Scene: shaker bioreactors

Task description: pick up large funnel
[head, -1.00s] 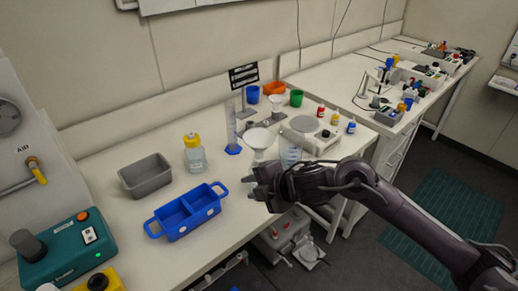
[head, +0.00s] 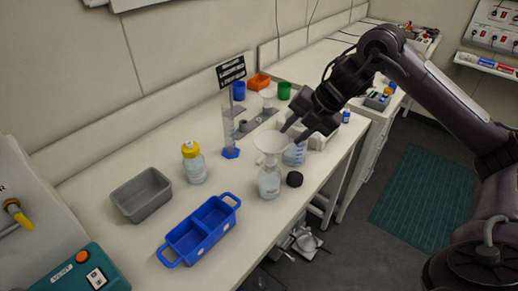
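The large funnel (head: 271,144) is white and sits with its wide mouth up above a clear bottle (head: 269,183) near the front edge of the bench. Its stem is not clearly seen. My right gripper (head: 292,122) comes in from the upper right, and its fingertips are close to the funnel's right rim. I cannot tell if they touch the rim or how far they are open. A smaller white funnel (head: 268,96) stands farther back. My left gripper is not in view.
A graduated cylinder (head: 229,130) stands left of the funnel, and a beaker (head: 295,153) stands right of it. A yellow-capped bottle (head: 194,165), grey bin (head: 142,195) and blue tray (head: 200,232) are at left.

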